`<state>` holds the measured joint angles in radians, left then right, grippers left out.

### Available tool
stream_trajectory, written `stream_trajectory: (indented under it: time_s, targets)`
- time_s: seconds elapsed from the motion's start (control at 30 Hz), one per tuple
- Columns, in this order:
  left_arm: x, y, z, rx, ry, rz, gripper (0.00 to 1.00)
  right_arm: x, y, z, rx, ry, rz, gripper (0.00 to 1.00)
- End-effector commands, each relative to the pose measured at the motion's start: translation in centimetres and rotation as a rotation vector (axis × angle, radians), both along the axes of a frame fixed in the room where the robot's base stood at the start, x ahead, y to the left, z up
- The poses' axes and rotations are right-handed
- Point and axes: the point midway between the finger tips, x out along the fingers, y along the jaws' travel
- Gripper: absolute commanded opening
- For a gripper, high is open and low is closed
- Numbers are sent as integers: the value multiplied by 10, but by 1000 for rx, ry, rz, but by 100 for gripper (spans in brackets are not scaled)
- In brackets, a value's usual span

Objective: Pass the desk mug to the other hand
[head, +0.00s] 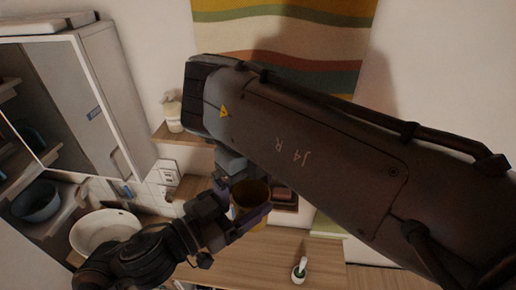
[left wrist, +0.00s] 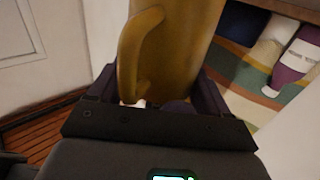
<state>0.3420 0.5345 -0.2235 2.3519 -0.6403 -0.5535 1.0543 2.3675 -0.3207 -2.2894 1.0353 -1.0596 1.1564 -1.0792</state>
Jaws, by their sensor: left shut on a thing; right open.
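The desk mug (head: 250,194) is ochre-yellow. In the head view it sits between the fingers of my left gripper (head: 241,198), clear of the desk below. In the left wrist view the mug (left wrist: 178,48) stands large between the purple fingers of my left gripper (left wrist: 160,92), its handle on the left side. My left gripper is shut on the mug's body. My right arm's large dark link crosses the head view from the right, just above the mug.
A white bowl-like basin (head: 104,232) and a cabinet (head: 110,105) stand at left. A striped hanging (head: 285,30) covers the back wall.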

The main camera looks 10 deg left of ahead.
Motion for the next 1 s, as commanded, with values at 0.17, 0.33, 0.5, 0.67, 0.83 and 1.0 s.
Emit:
stream_trajectory:
  time_s: [0.17, 0.33, 0.5, 0.67, 0.83, 1.0]
  targets:
    - [0, 0, 1, -1, -2, 0, 40, -1, 0, -21, -2, 4, -3, 100]
    - [0, 0, 1, -1, -2, 0, 40, -2, 1, -36, -1, 5, -1, 100]
    - [0, 0, 1, -1, -2, 0, 40, -1, 1, -42, 0, 1, -2, 100]
    - [0, 0, 1, -1, -2, 0, 40, -2, 1, -43, 0, 1, -2, 100]
    - [0, 0, 1, -1, -2, 0, 40, -2, 1, -43, 0, 1, -1, 88]
    - [0, 0, 1, -1, -1, 0, 40, -2, 1, -43, 0, 2, 0, 62]
